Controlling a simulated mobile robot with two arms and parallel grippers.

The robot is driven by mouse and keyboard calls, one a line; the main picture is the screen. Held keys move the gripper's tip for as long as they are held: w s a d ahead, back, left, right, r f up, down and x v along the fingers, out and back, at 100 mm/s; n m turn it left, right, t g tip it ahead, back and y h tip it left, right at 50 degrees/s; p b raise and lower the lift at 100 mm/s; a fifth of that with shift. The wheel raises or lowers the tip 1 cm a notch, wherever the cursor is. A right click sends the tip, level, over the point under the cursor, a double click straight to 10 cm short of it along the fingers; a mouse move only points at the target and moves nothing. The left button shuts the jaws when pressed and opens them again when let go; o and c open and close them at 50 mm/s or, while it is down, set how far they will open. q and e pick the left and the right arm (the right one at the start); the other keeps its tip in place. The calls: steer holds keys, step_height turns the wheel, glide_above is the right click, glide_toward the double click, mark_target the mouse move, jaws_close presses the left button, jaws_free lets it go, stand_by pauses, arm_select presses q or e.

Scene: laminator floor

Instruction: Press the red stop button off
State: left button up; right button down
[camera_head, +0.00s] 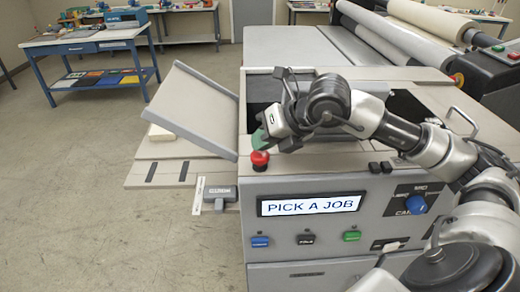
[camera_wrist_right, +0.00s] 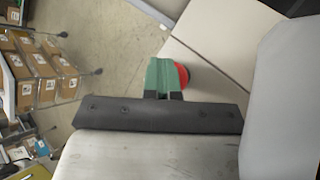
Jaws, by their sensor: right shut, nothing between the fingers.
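The red stop button (camera_head: 260,160) sits on the front left corner of the grey machine's top, above the display panel. My right gripper (camera_head: 259,139) is shut and empty, with its green fingertips just above and behind the button in the head view. In the right wrist view the green fingers (camera_wrist_right: 163,76) partly cover the red button (camera_wrist_right: 183,76), whose edge shows beside them. I cannot tell whether the fingertips touch it. My left gripper is not in view.
The machine's front panel has a display reading "PICK A JOB" (camera_head: 311,205), a blue knob (camera_head: 416,204) and blue, black and green buttons. A tilted grey panel (camera_head: 193,107) stands left of it. Workbenches (camera_head: 85,45) are farther back; the floor at left is clear.

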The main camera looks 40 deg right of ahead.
steer(key=shift+r, duration=0.2)
steer(key=shift+r+p, duration=2)
steer(key=shift+r, duration=1.1)
steer(key=shift+f, duration=0.1)
